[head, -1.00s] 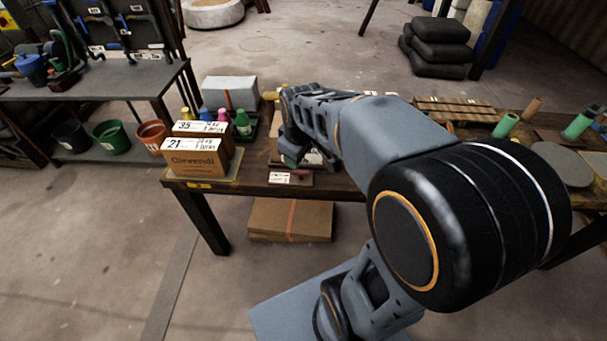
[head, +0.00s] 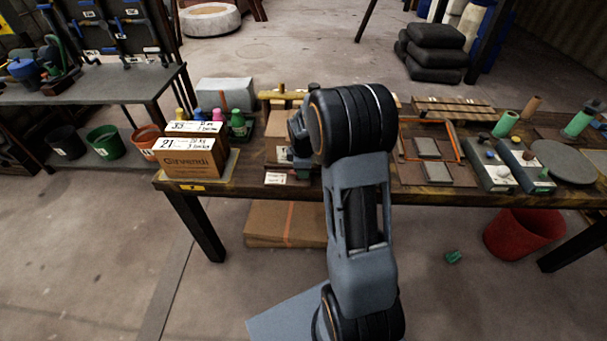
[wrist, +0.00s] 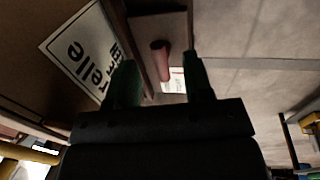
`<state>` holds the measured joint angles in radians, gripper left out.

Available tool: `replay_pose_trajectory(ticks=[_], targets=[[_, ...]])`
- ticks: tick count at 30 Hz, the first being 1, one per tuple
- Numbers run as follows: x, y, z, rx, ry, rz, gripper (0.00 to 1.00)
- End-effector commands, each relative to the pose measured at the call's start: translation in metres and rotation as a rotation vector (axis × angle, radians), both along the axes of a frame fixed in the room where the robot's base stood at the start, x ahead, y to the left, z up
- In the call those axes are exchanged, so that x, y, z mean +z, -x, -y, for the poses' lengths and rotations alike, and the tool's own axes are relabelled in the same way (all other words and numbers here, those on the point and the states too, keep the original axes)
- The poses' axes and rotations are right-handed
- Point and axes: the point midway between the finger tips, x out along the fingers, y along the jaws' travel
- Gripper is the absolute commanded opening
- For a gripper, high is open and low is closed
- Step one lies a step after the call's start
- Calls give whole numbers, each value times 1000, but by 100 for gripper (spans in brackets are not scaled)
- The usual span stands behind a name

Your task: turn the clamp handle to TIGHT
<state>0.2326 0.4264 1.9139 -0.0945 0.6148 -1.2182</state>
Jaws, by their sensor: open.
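The clamp handle (wrist: 160,49) is a short red bar in the wrist view, standing against a brown plate with a small white label (wrist: 174,80) beside it. My gripper (wrist: 158,62) is open, its two green fingers pointing toward the handle. The handle shows in the gap between the fingers; I cannot tell how deep it is or whether either finger touches it. In the head view, the small plate with its white label (head: 275,178) lies at the bench's front edge. My arm hides the handle and most of my gripper there. The label text is unreadable.
The bench (head: 225,200) holds Cirvendi boxes (head: 190,163) left of the plate. Several small coloured bottles stand behind them. An orange frame (head: 430,122) and control boxes (head: 492,172) lie to the right. A red bucket (head: 522,232) stands under the bench.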

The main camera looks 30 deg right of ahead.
Motion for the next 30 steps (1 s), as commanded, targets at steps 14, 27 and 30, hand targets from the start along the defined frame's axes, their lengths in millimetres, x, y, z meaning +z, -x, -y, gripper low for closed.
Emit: replay_pose_trajectory(ticks=[14,27,30], targets=[[-44,-8,4,-1,-1,1,47],[-44,-8,4,-1,0,0,33],[-44,-8,4,-1,0,0,24]])
